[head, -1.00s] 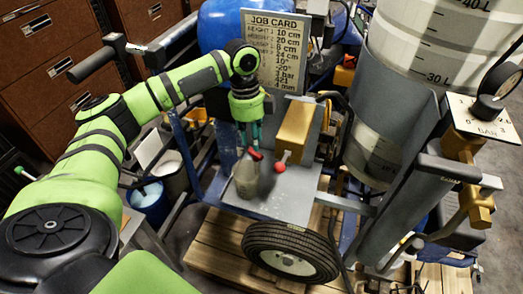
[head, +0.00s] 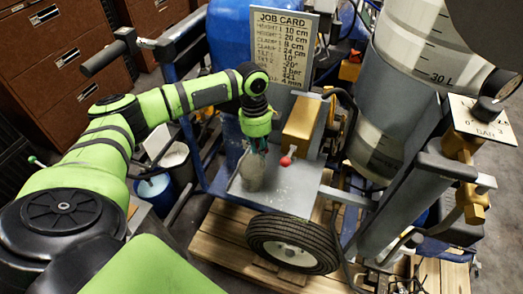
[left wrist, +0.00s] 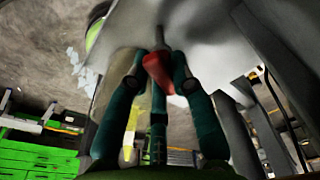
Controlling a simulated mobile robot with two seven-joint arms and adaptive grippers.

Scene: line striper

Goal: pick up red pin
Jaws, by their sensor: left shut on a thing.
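My left gripper (head: 257,148) points down over the grey tray of the striper, just above a grey-green cup (head: 251,173). In the left wrist view the red pin (left wrist: 158,75) sits between the dark green fingers, and the gripper (left wrist: 159,62) is shut on it. In the head view the pin cannot be made out at the fingertips. My right gripper is not in view.
A black-tyred wheel (head: 292,243) is in front of the tray (head: 282,198). A large graduated tank (head: 420,50) stands to the right.

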